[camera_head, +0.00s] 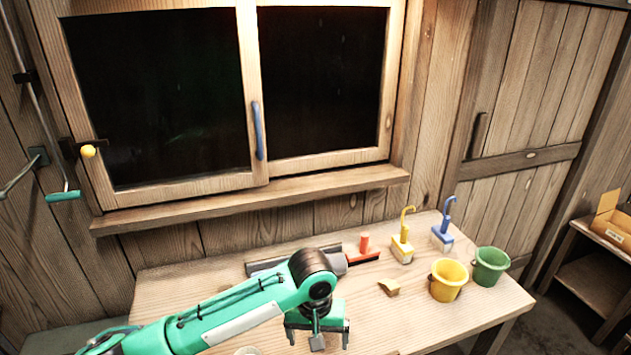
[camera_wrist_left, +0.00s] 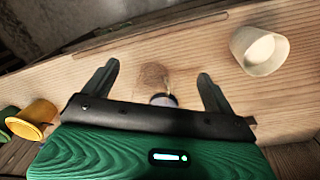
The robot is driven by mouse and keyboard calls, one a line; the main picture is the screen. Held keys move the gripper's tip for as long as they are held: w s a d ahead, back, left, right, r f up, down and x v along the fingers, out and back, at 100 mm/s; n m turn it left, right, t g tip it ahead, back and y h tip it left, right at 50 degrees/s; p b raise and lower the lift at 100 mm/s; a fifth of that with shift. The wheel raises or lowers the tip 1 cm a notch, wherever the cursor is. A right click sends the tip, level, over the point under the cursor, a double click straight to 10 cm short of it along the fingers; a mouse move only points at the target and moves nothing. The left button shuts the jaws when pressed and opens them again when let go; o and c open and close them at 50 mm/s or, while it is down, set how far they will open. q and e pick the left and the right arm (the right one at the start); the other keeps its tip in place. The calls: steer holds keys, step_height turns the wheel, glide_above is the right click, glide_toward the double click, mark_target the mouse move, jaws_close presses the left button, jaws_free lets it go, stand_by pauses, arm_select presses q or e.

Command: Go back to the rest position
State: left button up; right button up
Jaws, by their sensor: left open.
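My left arm comes in from the left over the wooden table (camera_head: 420,325), with its gripper (camera_head: 318,335) pointing down near the table's front. The gripper is open, with its two dark fingers apart. In the left wrist view, the gripper (camera_wrist_left: 158,72) shows bare wood between its fingertips. A small greyish piece shows between the fingers near the palm; I cannot tell what it is. My right gripper is in neither view.
Behind are a grey tool (camera_head: 266,267), a red-handled tool (camera_head: 364,248), yellow and blue brushes (camera_head: 403,248) (camera_head: 443,236). A sponge (camera_head: 388,288), yellow bucket (camera_head: 447,284) and green bucket (camera_head: 490,268) are right. A window (camera_head: 255,180) stands behind.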

arm_select(q)
steer(key=s+f+m+t+h, duration=0.15)
steer(key=s+f+h, duration=0.3)
steer(key=s, duration=0.45)
steer(key=s+a+f+t+y, duration=0.1)
steer(key=s+a+f+y, duration=0.1)
steer(key=s+a, duration=0.45)
steer(key=s+a+f+n+y, duration=0.1)
steer(key=s+a+f, duration=0.15)
steer(key=a, duration=0.65)
steer(key=s+a+f+t+y, duration=0.1)
steer(key=s+a+y, duration=0.1)
steer(key=s+a, duration=0.5)
step_height(320, 180, down, 32)
steer(key=r+g, duration=0.1)
steer(key=s+a+f, duration=0.2)
steer(key=s+f, duration=0.7)
steer(key=s+a+f+g, duration=0.1)
steer(key=s+a+f, duration=0.1)
steer(key=s+f, duration=0.7)
steer(key=shift+s+a+f, duration=0.15)
steer(key=shift+s+f, duration=0.2)
steer(key=shift+f, duration=0.2)
